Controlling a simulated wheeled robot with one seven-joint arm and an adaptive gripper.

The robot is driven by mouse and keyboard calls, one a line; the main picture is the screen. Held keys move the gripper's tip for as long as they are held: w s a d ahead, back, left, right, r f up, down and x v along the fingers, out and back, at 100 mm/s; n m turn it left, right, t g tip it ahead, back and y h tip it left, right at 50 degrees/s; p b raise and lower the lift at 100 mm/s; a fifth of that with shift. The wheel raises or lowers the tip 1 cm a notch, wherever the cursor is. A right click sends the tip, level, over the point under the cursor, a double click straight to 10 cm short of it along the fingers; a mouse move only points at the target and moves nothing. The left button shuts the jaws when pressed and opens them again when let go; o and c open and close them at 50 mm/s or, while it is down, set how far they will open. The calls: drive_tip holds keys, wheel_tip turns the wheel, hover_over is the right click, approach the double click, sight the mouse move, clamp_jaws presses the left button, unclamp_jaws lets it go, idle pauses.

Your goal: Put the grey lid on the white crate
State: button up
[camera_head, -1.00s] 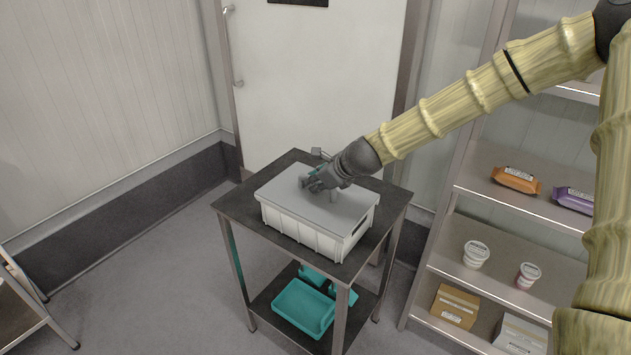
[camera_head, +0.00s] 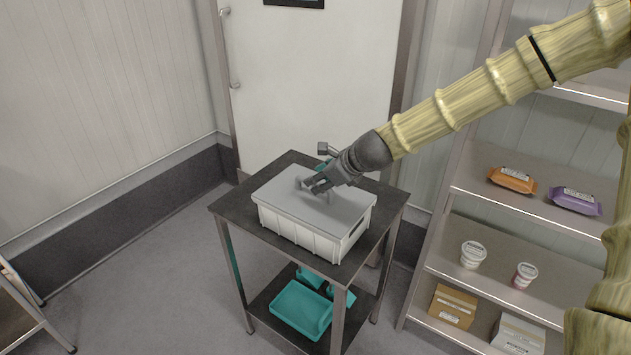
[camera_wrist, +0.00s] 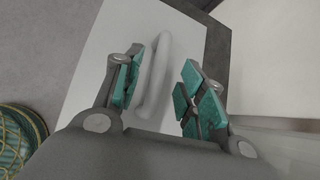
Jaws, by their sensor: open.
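The grey lid (camera_head: 290,200) lies flat on top of the white crate (camera_head: 305,236), which stands on a dark table. In the head view the lid covers the crate's top, with its edges close to the rim. My gripper (camera_head: 318,184) is open just above the lid. In the wrist view my gripper (camera_wrist: 160,92) has its teal pads apart, with the lid's handle (camera_wrist: 155,75) between them, nearer the left pads. The pads do not appear to press on the handle. The gripper hides part of the handle in the head view.
The dark table (camera_head: 235,205) has a narrow bare border around the crate. A teal tray (camera_head: 300,309) lies on its lower shelf. Steel shelving (camera_head: 480,190) with packets, tubs and boxes stands at right. A white door (camera_head: 315,80) is behind.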

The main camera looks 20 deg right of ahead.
drive_tip(key=v, duration=0.7)
drive_tip(key=shift+r, duration=0.15)
drive_tip(key=shift+s, duration=0.1)
idle(0.9)
